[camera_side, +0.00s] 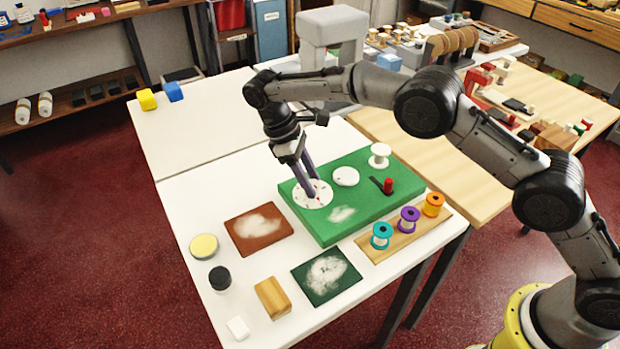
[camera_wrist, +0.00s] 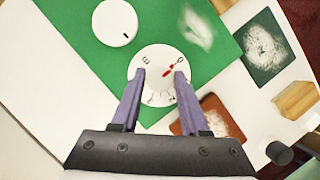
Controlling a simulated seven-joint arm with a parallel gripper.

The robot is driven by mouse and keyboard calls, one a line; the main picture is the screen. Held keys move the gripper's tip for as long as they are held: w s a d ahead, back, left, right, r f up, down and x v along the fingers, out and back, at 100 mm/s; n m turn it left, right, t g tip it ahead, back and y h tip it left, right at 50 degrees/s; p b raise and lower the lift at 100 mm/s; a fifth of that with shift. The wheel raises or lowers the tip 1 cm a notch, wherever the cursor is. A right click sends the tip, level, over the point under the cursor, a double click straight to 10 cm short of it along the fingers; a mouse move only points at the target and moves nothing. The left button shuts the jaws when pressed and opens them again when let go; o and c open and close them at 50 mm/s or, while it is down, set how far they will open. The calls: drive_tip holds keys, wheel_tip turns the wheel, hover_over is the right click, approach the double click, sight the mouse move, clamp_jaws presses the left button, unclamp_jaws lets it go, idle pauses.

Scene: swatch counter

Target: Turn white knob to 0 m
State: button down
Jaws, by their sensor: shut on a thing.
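The white knob (camera_side: 306,202) is a round dial on the green board (camera_side: 335,232). In the wrist view the white knob (camera_wrist: 158,88) shows dark marks around its face and a short red pointer. The pointer tilts up and right, toward a mark that looks like a 0; the other marks are too small to read surely. My gripper (camera_side: 314,193) reaches down onto the dial. In the wrist view my gripper (camera_wrist: 160,73) has its purple fingers on either side of the dial's middle, shut on the knob. The gripped part itself is hard to make out.
A second white disc (camera_side: 346,176), a white spool (camera_side: 379,161) and a red-handled lever (camera_side: 388,186) share the board. Teal, purple and orange spools stand on a wooden strip (camera_side: 372,252). Powdered brown (camera_side: 258,247) and dark green (camera_side: 325,293) patches lie in front.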

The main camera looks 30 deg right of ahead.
drive_tip(key=shift+c, duration=2)
unclamp_jaws()
drive_tip(key=v, duration=0.7)
drive_tip(key=shift+r, duration=0.2)
drive_tip(key=shift+w+a, duration=0.1)
